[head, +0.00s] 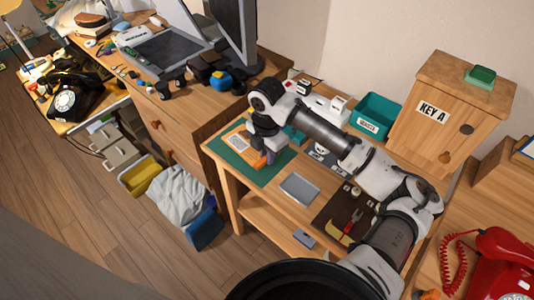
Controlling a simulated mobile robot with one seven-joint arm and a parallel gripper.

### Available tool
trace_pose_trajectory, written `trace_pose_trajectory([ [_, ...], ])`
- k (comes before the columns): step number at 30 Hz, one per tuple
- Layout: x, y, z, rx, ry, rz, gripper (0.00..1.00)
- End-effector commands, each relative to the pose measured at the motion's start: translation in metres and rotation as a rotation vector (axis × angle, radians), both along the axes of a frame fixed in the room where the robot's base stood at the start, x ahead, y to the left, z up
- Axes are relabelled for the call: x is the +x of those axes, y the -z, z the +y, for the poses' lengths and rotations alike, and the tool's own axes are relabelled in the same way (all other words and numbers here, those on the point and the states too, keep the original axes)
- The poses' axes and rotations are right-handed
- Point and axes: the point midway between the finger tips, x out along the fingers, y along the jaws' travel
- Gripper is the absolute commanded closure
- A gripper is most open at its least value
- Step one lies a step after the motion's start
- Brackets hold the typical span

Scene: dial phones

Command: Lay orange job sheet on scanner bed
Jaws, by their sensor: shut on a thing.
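The orange job sheet (239,142), with a pale printed panel, is at the green mat (231,158) on the small wooden table. My gripper (263,160) points down at the sheet's right edge, with its jaws shut on the sheet there. The fingertips are small and partly hidden by my wrist. I cannot tell whether the sheet is lifted off the mat. A flat device with a dark bed (165,52), which looks like the scanner, lies on the larger desk at upper left, beside a monitor.
A grey tray (299,187) and a dark tool mat (341,219) lie on the small table. A teal bin (373,115) and a wooden KEY A cabinet (450,105) stand behind. A monitor (232,35) and small objects crowd the desk. A red phone (502,262) is at lower right.

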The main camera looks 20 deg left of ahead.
Motion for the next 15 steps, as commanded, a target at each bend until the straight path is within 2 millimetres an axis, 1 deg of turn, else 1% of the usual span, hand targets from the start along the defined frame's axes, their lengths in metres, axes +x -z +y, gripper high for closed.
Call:
trace_pose_trajectory([
  [1,0.0,-0.006,0.0,0.001,0.0,0.0,1.0],
  [15,0.0,-0.033,0.0,0.0,-0.001,0.0,1.0],
])
